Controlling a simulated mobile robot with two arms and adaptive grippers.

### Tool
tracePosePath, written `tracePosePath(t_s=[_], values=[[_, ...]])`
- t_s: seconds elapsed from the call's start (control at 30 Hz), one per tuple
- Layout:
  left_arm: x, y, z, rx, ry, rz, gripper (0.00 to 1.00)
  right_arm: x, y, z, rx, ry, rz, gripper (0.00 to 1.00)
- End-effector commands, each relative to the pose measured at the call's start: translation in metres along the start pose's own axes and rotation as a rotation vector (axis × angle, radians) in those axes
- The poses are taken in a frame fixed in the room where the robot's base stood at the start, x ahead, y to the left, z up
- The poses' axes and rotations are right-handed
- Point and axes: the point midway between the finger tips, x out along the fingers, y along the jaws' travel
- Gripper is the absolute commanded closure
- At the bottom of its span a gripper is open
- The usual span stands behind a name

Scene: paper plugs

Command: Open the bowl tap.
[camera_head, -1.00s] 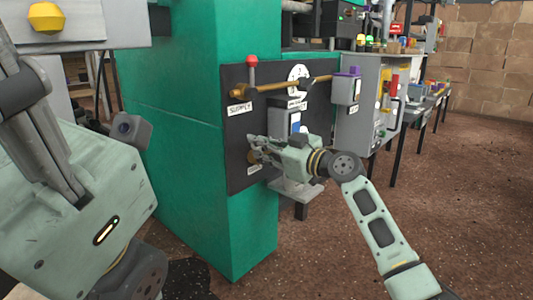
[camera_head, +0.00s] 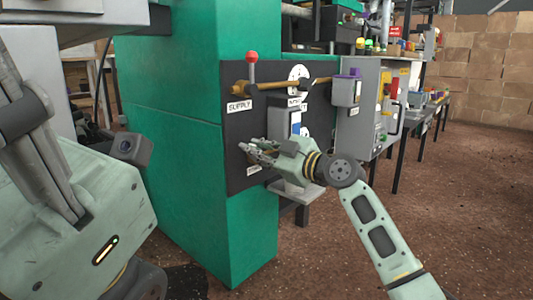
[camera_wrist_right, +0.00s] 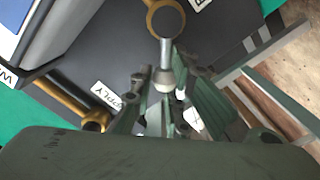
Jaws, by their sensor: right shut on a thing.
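The bowl tap (camera_wrist_right: 165,20) shows in the wrist view as a round brass fitting with a grey lever (camera_wrist_right: 166,52) ending in a pale knob. My right gripper (camera_wrist_right: 164,92) is shut on the lever's knob end. In the head view my right gripper (camera_head: 256,150) is at the lower left of the black panel (camera_head: 238,125) and hides most of the tap. A label below it is too small to read there. Of my left gripper (camera_head: 30,130), grey parts show close up at the left edge; its tips are not clear.
A brass pipe (camera_head: 275,87) with an upright red-knobbed lever (camera_head: 252,57), labelled SUPPLY, crosses the panel above. The panel hangs on a green pillar (camera_head: 175,150). Brown floor lies open at right.

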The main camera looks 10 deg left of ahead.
Motion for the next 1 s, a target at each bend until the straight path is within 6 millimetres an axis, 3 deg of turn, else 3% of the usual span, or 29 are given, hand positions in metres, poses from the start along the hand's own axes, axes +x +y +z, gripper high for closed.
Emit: tracePosePath(t_s=[0.43, 0.7, 1.0], values=[[0.0, 0.0, -0.001, 0.0, 0.0, 0.0, 0.56, -0.001, -0.005, 0.003, -0.111, -0.005, 0.002, 1.0], [0.0, 0.0, -0.001, 0.0, 0.001, 0.0, 0.56, -0.001, -0.017, 0.006, -0.341, -0.006, 0.003, 1.0], [0.0, 0.0, -0.001, 0.0, 0.001, 0.001, 0.56, -0.001, -0.019, 0.007, -0.364, -0.006, 0.003, 1.0]])
